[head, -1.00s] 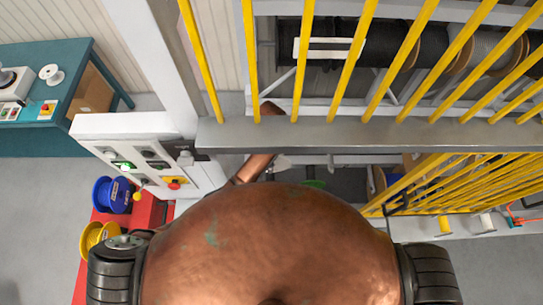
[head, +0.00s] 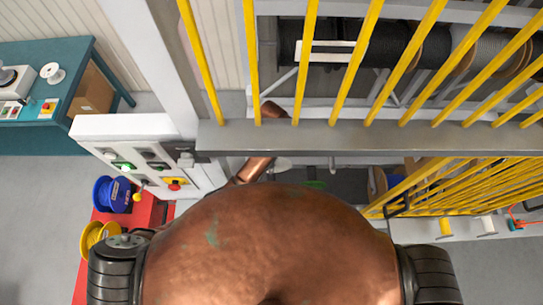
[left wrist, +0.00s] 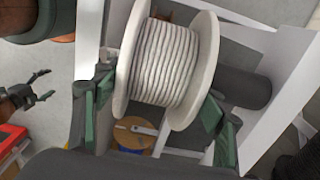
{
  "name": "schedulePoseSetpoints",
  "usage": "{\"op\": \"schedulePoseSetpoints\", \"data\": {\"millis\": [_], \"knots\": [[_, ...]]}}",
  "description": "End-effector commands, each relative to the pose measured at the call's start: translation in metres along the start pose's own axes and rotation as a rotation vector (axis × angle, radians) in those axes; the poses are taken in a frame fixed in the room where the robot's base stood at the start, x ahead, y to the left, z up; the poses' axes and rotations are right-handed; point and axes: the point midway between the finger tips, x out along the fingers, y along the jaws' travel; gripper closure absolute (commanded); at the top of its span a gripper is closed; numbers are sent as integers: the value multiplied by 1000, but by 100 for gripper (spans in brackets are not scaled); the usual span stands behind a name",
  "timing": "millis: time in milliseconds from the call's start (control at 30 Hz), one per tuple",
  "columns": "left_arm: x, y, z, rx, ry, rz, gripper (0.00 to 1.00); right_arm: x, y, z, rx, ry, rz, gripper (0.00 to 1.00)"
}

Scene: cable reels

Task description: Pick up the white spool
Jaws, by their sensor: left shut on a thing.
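The white spool (left wrist: 165,55), with white flanges and pale cable wound on it, fills the upper middle of the left wrist view. My left gripper (left wrist: 158,93) has green-padded fingers on either side of the spool and is shut on it. Another gripper with black fingers, which looks like my right one (left wrist: 44,87), is at the left of that view, its fingers apart and empty. In the head view my copper-coloured body hides much of the lower middle, and neither gripper shows clearly.
A grey rail with yellow bars (head: 370,136) crosses ahead, with a rack of dark reels (head: 370,45) behind it. A control box (head: 140,160) stands at left, near blue (head: 112,194) and yellow (head: 97,238) spools. A small white spool (head: 53,73) sits on the teal table (head: 75,100).

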Motion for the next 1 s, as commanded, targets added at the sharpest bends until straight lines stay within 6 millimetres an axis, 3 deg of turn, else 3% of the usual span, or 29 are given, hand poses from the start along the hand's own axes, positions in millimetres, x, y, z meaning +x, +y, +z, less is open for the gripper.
{"op": "schedulePoseSetpoints", "data": {"millis": [200, 533, 700, 1000], "knots": [[2, 1, 1, -1, -2, 3, 93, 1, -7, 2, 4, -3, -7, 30], [-1, 0, 0, -1, -1, 1, 93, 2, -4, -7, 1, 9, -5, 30], [-13, -1, 0, 0, 2, -3, 93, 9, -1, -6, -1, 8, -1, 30], [-15, 45, 0, 1, 1, 1, 93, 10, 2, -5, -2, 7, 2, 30]]}}
